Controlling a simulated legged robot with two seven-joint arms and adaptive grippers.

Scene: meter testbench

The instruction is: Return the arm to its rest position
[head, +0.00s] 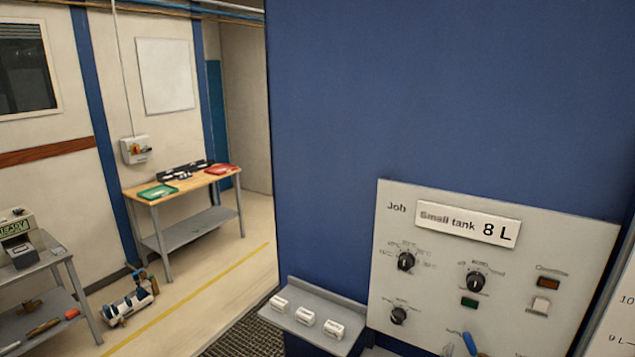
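Neither of my grippers and no part of my arms shows in the head view. A grey control panel (490,250) fills the lower right, on a tall blue cabinet (430,90). It has a label plate reading "Small tank 8 L" (468,223), three black knobs with one at the upper left (405,261), a green indicator (469,302), an orange-brown indicator (549,283) and a pale square button (541,305). A blue handle (470,343) shows at the panel's bottom edge, partly cut off.
A small grey shelf (300,325) left of the panel carries three white blocks. A wooden-topped workbench (190,183) with green and red trays stands at the back wall. A grey cart (35,265) is at the left. Yellow-lined floor lies between.

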